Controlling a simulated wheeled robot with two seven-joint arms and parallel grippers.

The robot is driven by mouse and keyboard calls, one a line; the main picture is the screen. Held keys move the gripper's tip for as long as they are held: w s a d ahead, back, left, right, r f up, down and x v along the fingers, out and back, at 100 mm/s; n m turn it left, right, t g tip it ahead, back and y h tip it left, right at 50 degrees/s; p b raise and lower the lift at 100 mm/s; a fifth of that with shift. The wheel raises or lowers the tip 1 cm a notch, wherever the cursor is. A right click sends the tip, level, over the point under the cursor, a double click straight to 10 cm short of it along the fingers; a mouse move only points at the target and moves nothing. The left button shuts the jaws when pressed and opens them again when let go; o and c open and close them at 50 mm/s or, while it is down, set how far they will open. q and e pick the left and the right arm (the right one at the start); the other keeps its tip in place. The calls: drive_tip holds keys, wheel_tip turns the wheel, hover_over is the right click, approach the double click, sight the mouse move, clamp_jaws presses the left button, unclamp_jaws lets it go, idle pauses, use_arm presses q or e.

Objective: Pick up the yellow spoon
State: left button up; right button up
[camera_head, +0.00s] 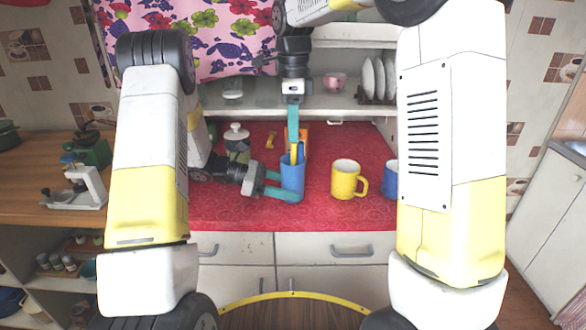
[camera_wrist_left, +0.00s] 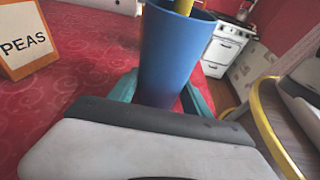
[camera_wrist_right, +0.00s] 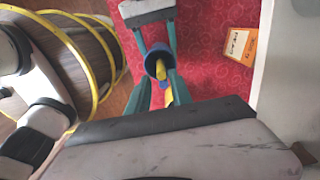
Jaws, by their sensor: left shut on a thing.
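The yellow spoon (camera_head: 293,153) stands in a tall blue cup (camera_head: 291,180) on the red counter, its handle sticking out of the top. My left gripper (camera_head: 284,187) is shut around the cup; the left wrist view shows its teal fingers on both sides of the cup (camera_wrist_left: 168,62), with the yellow handle (camera_wrist_left: 184,6) above. My right gripper (camera_head: 293,138) points down from above, over the cup. In the right wrist view its fingers (camera_wrist_right: 162,92) are apart, with the spoon handle (camera_wrist_right: 168,97) between them. The spoon's lower end is hidden in the cup.
A blue utensil (camera_head: 301,153) also stands in the cup. An orange PEAS box (camera_wrist_left: 25,42) is close behind. A yellow mug (camera_head: 345,180) and a partly hidden blue mug (camera_head: 390,179) stand to the right, a lidded jar (camera_head: 237,138) to the left. A shelf (camera_head: 335,105) is behind.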

sight(293, 154)
wheel_tip(293, 154, down, 8)
drive_tip(key=shift+r, duration=0.2)
drive_tip(key=shift+c, duration=0.5)
clamp_jaws()
